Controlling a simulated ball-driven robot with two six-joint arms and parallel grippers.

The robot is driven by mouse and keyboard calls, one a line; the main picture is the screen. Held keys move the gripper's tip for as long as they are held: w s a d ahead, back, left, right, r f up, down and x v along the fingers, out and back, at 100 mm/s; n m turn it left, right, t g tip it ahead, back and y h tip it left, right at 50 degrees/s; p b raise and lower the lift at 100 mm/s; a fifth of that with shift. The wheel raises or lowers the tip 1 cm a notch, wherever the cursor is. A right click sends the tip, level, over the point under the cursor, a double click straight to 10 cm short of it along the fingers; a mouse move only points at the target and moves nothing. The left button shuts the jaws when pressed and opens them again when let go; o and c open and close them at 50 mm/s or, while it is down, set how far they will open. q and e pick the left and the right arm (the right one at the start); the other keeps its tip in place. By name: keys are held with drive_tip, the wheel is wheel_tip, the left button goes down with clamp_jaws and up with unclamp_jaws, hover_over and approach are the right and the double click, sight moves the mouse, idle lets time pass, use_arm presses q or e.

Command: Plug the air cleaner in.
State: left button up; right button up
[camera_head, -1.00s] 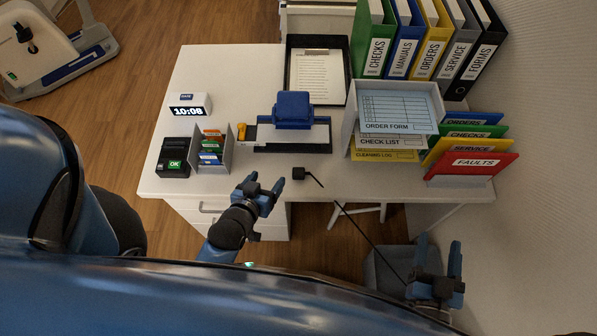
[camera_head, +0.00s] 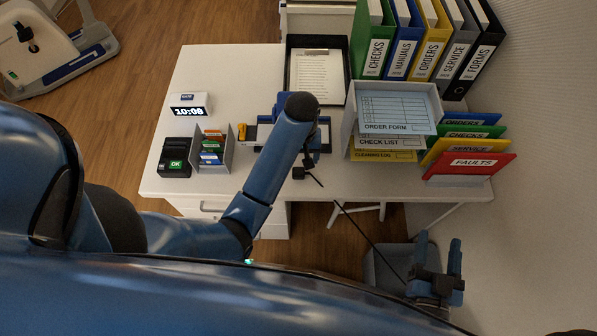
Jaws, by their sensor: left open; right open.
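A small black block that looks like a plug (camera_head: 298,173) lies near the desk's front edge. Its thin dark cord (camera_head: 352,220) runs over the edge and down to the right. My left gripper (camera_head: 312,150) is over the desk just behind and above the block, partly hidden by its own arm; I cannot tell whether it touches. It holds nothing that I can see. My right gripper (camera_head: 438,252) is open and empty at the lower right, in front of the desk, with the cord passing towards it. No air cleaner or socket can be clearly made out.
The white desk (camera_head: 225,75) carries a clock (camera_head: 190,106), a black card terminal (camera_head: 174,157), a card holder (camera_head: 212,152), a clipboard tray (camera_head: 316,73), a paper rack (camera_head: 398,110), binders (camera_head: 430,40) and folders (camera_head: 470,165). A grey bin-like object (camera_head: 378,270) stands below.

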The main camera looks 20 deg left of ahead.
idle(0.3)
use_arm(q)
hover_over(298, 173)
drive_tip(key=shift+d+f, duration=0.25)
drive_tip(key=shift+f, duration=1.15)
drive_tip(key=shift+d+f, duration=0.2)
drive_tip(key=shift+f, duration=1.2)
drive_tip(key=shift+a+f+p, duration=0.2)
drive_tip(key=shift+f+p, duration=0.05)
drive_tip(key=shift+f, duration=1.05)
drive_tip(key=shift+a+f+p, duration=0.2)
drive_tip(key=shift+f+p, duration=0.05)
drive_tip(key=shift+f, duration=1.05)
drive_tip(key=shift+c, duration=0.3)
drive_tip(key=c, duration=1)
drive_tip(key=shift+w+r, duration=0.1)
